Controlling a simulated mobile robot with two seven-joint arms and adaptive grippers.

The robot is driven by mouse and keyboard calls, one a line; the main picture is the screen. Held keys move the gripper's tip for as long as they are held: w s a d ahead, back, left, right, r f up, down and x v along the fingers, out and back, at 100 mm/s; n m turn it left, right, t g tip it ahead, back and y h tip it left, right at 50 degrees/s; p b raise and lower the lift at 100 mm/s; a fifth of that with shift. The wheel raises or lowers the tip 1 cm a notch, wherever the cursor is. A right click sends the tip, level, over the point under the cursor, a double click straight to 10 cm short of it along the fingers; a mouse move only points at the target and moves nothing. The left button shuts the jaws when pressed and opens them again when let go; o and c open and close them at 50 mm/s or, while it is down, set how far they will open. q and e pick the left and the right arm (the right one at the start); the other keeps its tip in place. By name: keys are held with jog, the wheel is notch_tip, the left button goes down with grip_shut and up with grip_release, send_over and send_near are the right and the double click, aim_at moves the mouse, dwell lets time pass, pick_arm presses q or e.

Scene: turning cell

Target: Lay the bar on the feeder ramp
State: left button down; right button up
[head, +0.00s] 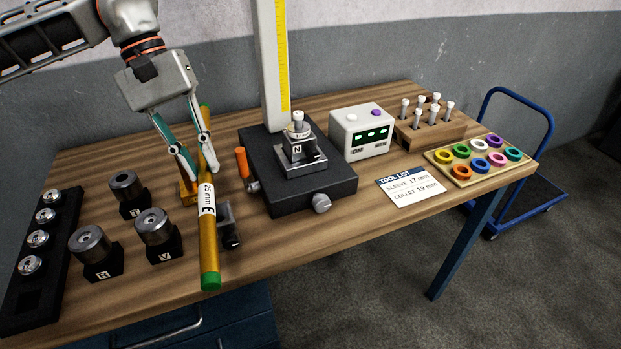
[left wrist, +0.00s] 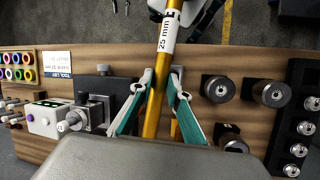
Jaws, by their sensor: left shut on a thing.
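My left gripper (head: 204,174) is shut on a long golden bar (head: 208,237), near its middle. The bar has a green near end and a white band marked 25 mm and E. It lies lengthwise toward the table's front edge, over a brass-coloured block and a grey and black block (head: 229,226); I cannot tell whether it touches them. In the left wrist view the bar (left wrist: 152,118) runs between the fingertips (left wrist: 157,90). I cannot make out a feeder ramp in either view. My right gripper is not in view.
Several dark holders with round metal tops (head: 91,242) stand left of the bar, beside a black rack (head: 32,305). A black-based gauge stand (head: 325,187) is close on the right. Beyond it are a display box (head: 362,132), a tool list card (head: 409,187) and a ring tray (head: 466,180).

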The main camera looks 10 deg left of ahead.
pick_arm(q)
jog(key=w+f+n, duration=0.1)
jog(key=w+a+f+n+b, duration=0.1)
jog(key=w, duration=0.1)
jog(key=shift+w+f, duration=0.1)
jog(key=w+a+r+n+t+p, duration=0.2)
jog(key=w+a+r+n+t, duration=0.1)
jog(key=w+a+n, duration=0.4)
jog(key=n+t+p, duration=0.3)
jog(key=n, duration=0.8)
send_over(171, 175)
jog(key=s+a, duration=0.1)
jog(key=shift+y, duration=0.4)
notch_tip(171, 175, down, 13)
jog(key=shift+a, duration=0.15)
jog(key=shift+f, duration=2.5)
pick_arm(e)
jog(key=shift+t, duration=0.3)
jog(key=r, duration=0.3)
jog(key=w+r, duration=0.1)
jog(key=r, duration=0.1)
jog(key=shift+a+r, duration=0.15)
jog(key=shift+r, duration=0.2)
pick_arm(q)
jog(key=shift+f, duration=0.15)
